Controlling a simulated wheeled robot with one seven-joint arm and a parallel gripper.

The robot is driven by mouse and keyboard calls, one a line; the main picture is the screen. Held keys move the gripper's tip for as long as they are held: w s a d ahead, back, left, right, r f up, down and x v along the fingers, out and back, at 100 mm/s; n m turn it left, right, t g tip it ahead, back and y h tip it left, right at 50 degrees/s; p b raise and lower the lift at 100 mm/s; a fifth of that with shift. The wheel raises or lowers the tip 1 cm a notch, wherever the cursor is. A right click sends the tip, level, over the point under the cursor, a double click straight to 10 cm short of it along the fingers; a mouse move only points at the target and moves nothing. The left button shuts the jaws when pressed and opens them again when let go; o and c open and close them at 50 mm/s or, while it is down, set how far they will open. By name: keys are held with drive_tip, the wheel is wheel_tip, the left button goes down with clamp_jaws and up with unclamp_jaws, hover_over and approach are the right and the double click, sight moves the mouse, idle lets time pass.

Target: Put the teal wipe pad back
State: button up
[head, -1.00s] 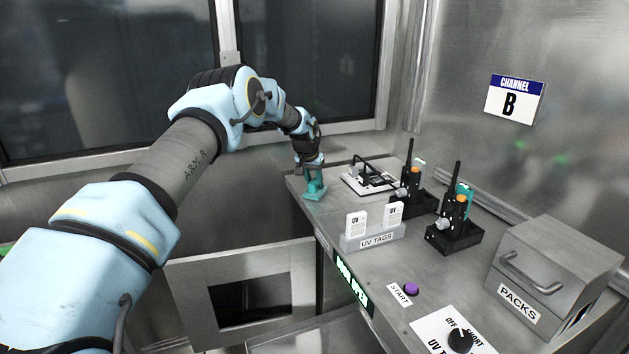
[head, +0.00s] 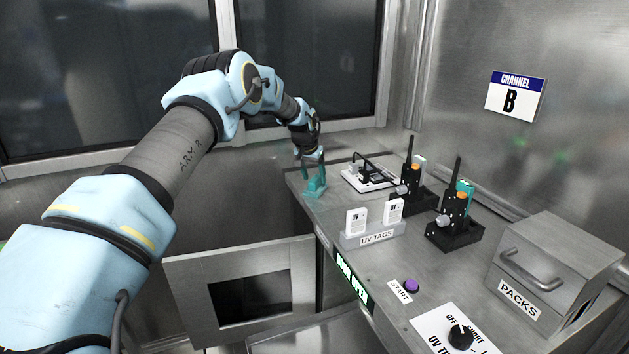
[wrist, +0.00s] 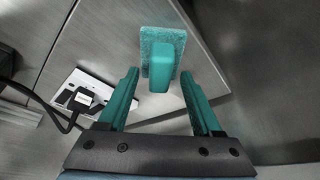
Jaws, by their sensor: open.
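The teal wipe pad (wrist: 162,43) sits on the far left corner of the metal bench, with its block-like grip (wrist: 159,78) facing my gripper. The pad also shows in the head view (head: 315,189), small and partly mixed with my teal fingers. My gripper (wrist: 160,72) is open, one teal finger on each side of the grip near the fingertips, with gaps on both sides. In the head view my gripper (head: 313,163) is just above the pad.
A white plate with a black cabled device (head: 368,178) lies right of the pad. The UV tags holder (head: 374,237), two radios in black cradles (head: 455,236) and the packs box (head: 553,269) stand on the bench. An open-framed panel (head: 243,284) is below left.

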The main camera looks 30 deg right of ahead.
drive_tip(key=b+v, duration=0.2)
drive_tip(key=v, duration=0.8)
drive_tip(key=shift+r, duration=0.2)
drive_tip(key=s+a+r+n+y, duration=0.1)
drive_tip(key=s+a+n, duration=0.1)
drive_tip(key=a, duration=1.2)
drive_tip(key=s+a+n+y, duration=0.1)
drive_tip(key=s+a+n, duration=0.15)
drive_tip(key=a, duration=1.15)
drive_tip(key=s+a+f+n+g+y, duration=0.1)
drive_tip(key=s+a+n, duration=0.3)
drive_tip(key=s+a, duration=1.6)
drive_tip(key=shift+s+a+f+n, duration=0.35)
drive_tip(key=shift+f, duration=0.35)
drive_tip(key=shift+o, duration=0.2)
